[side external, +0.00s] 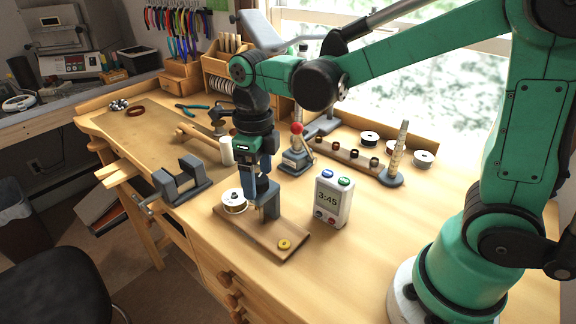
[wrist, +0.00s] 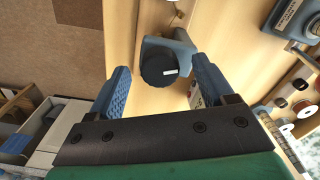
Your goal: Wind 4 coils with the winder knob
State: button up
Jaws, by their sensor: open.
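The winder stands on a wooden board (side external: 290,238), with a grey upright bracket (side external: 270,202) and a wire spool (side external: 235,203). In the wrist view the black round winder knob (wrist: 157,68) has a white mark on it and sits on the blue-grey bracket (wrist: 185,52). My gripper (side external: 258,203) points down over the winder. In the wrist view my gripper (wrist: 163,72) is open, with one blue finger on each side of the knob and gaps to both. I cannot tell whether the fingertips reach down around it. The side view hides the knob behind the gripper and bracket.
A white timer reading 3:45 (side external: 332,200) stands close to the right of the winder. A grey vise (side external: 182,182) is to the left. A red-knobbed lever tool (side external: 296,150), a rack of spools (side external: 345,155) and a ring mandrel (side external: 397,155) stand behind. The bench front right is clear.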

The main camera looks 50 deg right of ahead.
aim_at(258, 178)
jog(key=shift+r, duration=2.75)
